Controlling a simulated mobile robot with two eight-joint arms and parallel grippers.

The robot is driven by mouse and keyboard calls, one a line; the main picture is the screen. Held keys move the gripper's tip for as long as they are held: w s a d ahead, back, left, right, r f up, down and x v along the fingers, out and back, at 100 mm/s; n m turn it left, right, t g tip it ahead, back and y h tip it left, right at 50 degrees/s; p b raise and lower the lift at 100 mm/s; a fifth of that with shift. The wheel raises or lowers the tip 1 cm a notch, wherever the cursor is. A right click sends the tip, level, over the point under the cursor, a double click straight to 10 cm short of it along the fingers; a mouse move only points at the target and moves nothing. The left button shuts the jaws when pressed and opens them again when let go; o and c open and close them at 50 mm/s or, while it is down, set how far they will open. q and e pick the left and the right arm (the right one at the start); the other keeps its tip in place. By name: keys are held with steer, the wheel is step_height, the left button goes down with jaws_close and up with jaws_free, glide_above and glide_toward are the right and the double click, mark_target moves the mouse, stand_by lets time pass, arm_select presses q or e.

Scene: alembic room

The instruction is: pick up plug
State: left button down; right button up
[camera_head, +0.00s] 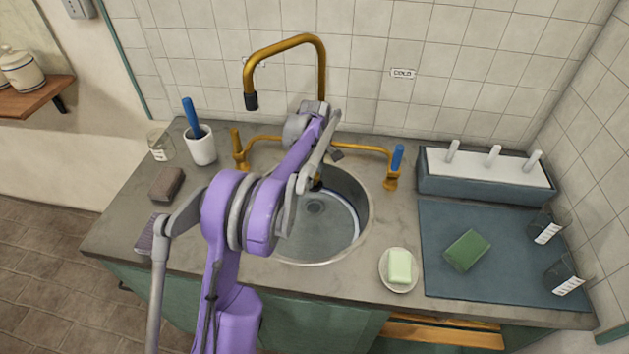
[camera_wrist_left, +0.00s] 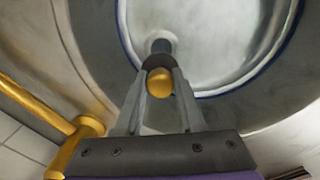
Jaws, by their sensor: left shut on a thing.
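The plug shows in the left wrist view as a brass ball (camera_wrist_left: 159,82) with dark parts around it. My left gripper (camera_wrist_left: 160,70) is shut on it, one finger on each side. In the head view my left gripper (camera_head: 318,184) is over the back part of the round sink (camera_head: 290,245), mostly hidden behind my purple arm. Only a small dark bit shows there, so the plug is hard to make out. The drain (camera_head: 313,208) shows in the sink floor. My right gripper is not in view.
A brass faucet (camera_head: 322,70) arches behind the sink, with a blue-handled tap (camera_head: 397,158) at right. A white cup (camera_head: 201,147) and brown sponge (camera_head: 167,184) stand left. A soap dish (camera_head: 398,284) and blue mat (camera_head: 480,282) lie right.

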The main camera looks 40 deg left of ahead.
arm_select(q)
steer(key=w+r+p, duration=0.3)
steer(key=r+p, duration=0.1)
steer(key=r, duration=0.3)
steer(key=w+r+t+p, duration=0.1)
steer(key=r+p, duration=0.3)
steer(key=r, duration=0.4)
steer(key=shift+w+r+p, duration=0.3)
steer(key=shift+w, duration=0.6)
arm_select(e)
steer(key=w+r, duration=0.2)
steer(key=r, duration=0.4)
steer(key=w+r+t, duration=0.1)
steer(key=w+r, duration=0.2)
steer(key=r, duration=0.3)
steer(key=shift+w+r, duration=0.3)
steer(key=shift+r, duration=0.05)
arm_select(q)
steer(key=shift+w, duration=0.1)
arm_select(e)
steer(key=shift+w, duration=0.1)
arm_select(q)
steer(key=shift+f, duration=0.1)
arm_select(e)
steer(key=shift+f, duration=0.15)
